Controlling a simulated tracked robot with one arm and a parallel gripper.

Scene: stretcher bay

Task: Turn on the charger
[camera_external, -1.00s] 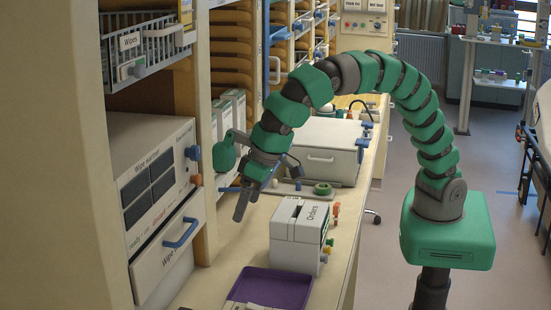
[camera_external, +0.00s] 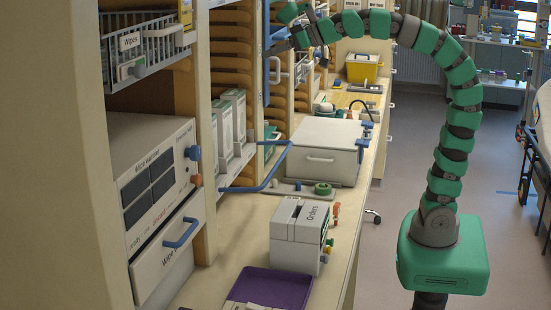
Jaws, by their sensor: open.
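I cannot tell for certain which thing is the charger; no readable label names it. My gripper (camera_external: 274,47) is at the upper middle, in front of the tall shelf unit, with its tip pointing left. It is small and partly merges with the shelf edge behind it; its jaws are open and nothing shows in them. A light box with a grey handle (camera_external: 320,159) stands on the counter, well below my gripper. A flat base with a green round knob (camera_external: 322,188) lies in front of that box.
A blue bar handle (camera_external: 262,184) juts over the counter at left. An "Orders" box (camera_external: 296,255) with coloured knobs and a purple tray (camera_external: 270,287) stand in front. A wipe warmer (camera_external: 155,190) fills the left. A yellow bin (camera_external: 362,68) sits behind. Floor at right is mostly clear.

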